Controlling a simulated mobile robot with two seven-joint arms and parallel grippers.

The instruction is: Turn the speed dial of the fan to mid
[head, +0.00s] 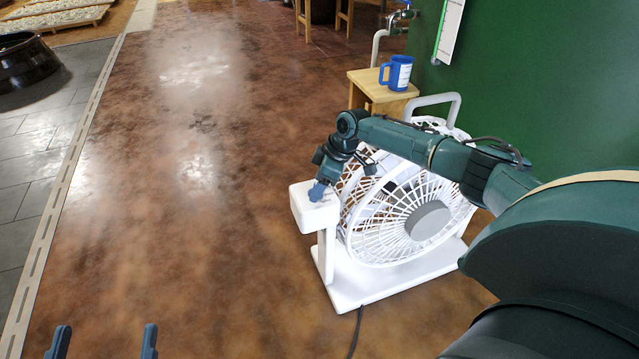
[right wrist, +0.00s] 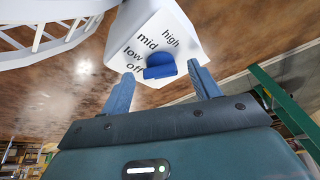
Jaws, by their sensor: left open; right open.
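The white fan (head: 405,215) stands on the floor on its flat base. Its control box (head: 312,207) is on a post at the front left corner. In the right wrist view the box face (right wrist: 155,35) reads off, low, mid and high around a blue dial (right wrist: 160,66). Which mark the dial points to is unclear. My right gripper (head: 320,186) is at the box, its open fingers (right wrist: 158,72) on either side of the dial, with gaps visible. My left gripper (head: 104,342) is open and empty at the bottom left of the head view.
A dark cord (head: 356,330) runs from the fan base. The floor left of the fan is clear. A dark round tub (head: 28,62) stands far left.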

